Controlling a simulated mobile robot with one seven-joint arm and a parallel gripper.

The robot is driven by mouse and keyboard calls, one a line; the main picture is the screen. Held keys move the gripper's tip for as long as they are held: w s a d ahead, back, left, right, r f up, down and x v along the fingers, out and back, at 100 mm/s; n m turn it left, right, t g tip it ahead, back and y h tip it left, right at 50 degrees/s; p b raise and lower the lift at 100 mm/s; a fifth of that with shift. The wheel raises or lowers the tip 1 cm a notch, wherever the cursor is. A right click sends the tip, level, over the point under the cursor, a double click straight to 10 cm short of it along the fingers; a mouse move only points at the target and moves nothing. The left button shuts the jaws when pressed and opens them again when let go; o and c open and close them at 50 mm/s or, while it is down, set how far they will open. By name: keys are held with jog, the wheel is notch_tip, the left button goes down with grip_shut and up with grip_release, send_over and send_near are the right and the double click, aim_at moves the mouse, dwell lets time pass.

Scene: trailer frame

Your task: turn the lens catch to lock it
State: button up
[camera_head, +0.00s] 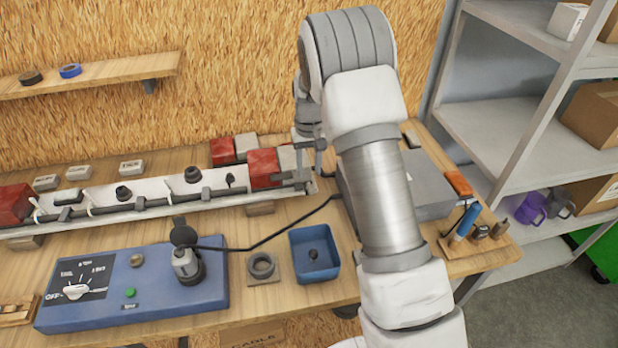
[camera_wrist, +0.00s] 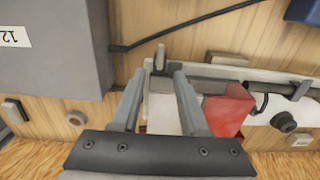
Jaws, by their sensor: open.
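The white trailer frame (camera_head: 150,208) lies along the back of the bench. At its right end sits a lens block with a red part (camera_head: 263,167) and a white part; the red part also shows in the wrist view (camera_wrist: 231,108). A small grey upright tab (camera_wrist: 160,58), which looks like the lens catch, stands at the frame's end. My gripper (camera_head: 308,150) is over this end, pointing down. In the wrist view its open fingers (camera_wrist: 157,72) straddle the line of the tab, with the white part between and below them. Contact with the tab cannot be told.
A grey box (camera_head: 425,180) stands close to the right of the frame's end. A black cable (camera_head: 285,232) crosses the bench in front. A blue control panel (camera_head: 130,285), a blue bin (camera_head: 314,255) and a ring on a plate (camera_head: 262,266) are nearer. Shelving stands at right.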

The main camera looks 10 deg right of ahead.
aim_at(309, 184)
jog(key=shift+f, duration=2.25)
grip_shut()
